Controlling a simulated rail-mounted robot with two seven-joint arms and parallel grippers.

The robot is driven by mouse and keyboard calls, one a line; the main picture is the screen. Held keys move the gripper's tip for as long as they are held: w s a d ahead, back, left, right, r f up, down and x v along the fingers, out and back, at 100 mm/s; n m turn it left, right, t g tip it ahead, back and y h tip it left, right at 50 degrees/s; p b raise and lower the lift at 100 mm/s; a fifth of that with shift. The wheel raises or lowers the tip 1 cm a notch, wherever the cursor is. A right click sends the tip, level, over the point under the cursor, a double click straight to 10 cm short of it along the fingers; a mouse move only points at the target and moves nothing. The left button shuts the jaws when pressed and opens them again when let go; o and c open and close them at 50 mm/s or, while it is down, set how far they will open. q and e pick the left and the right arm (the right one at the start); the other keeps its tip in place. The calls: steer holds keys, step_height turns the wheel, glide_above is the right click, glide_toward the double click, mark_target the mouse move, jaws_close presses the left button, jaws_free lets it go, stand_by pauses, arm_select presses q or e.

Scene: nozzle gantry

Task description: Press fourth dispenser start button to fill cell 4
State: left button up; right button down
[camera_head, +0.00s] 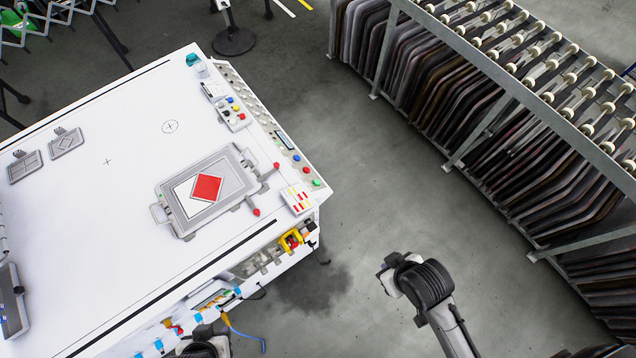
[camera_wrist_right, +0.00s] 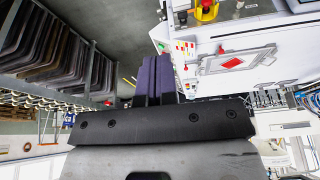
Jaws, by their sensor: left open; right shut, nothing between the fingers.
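No labelled dispenser or numbered cell is readable, so I cannot tell which button is the fourth start button. The white table's right rim carries a small box of coloured buttons (camera_head: 235,113), a green button (camera_head: 317,183) and a white pad with red and yellow bars (camera_head: 298,199). The pad also shows in the right wrist view (camera_wrist_right: 184,49). My right gripper (camera_wrist_right: 157,62) is shut and empty, its dark purple fingers together, apart from the table in that view. My left gripper (camera_head: 204,346) is only partly visible at the bottom edge, near the table's front; its fingers are hidden.
A grey frame with a red diamond (camera_head: 207,188) lies on the white table (camera_head: 120,190). A yellow block with a red button (camera_head: 291,240) is on the table's front corner. A rack of dark sheets (camera_head: 470,130) stands at right.

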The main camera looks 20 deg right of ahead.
steer(key=w+a+f+n+y+b, duration=0.35)
steer(key=w+f+b, duration=0.55)
steer(key=w+f, duration=0.3)
steer(key=n+t+y+b, duration=0.1)
steer(key=n+y+b, duration=0.35)
steer(key=b, duration=1.35)
glide_toward(316, 183)
steer(key=s+a+r, duration=0.2)
steer(key=s+a, duration=0.3)
steer(key=w+d+r+t+b, duration=0.1)
steer(key=w+d+b, duration=0.2)
steer(key=w, duration=0.2)
steer(key=w+d+r+n+t+y+b, duration=0.1)
steer(key=w+d+b, duration=0.2)
steer(key=w, duration=0.3)
steer(key=shift+b, duration=0.6)
steer(key=shift+w+a+f, duration=0.1)
steer(key=shift+w+a, duration=0.05)
